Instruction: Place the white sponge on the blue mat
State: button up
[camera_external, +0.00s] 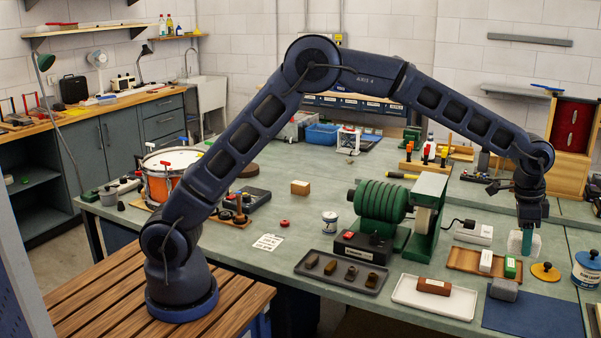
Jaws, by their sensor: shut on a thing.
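My gripper (527,222) points down above the right part of the bench. It is shut on a pale block with a white side and a greenish side, which looks like the white sponge (516,242). The block hangs upright from the fingers, behind the blue mat (537,318) in the picture. The mat lies flat at the front right of the bench. A grey block (503,290) lies at its back left edge. The fingers are small in the picture, and their grip is hard to see in detail.
Left of the mat is a white tray (403,293) with a brown block (433,287). A wooden tray (460,262) with small blocks lies behind it. A yellow disc (545,271) and a blue-and-white tin (586,270) stand behind the mat. Most of the mat is bare.

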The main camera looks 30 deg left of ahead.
aim_at(503, 319)
notch_tip(503, 319, down, 21)
jog(key=shift+w+r, duration=0.1)
dwell(0.6)
jog(key=o, duration=0.9)
jog(key=shift+o, duration=0.3)
notch_tip(503, 319, up, 12)
jog(key=a, duration=0.2)
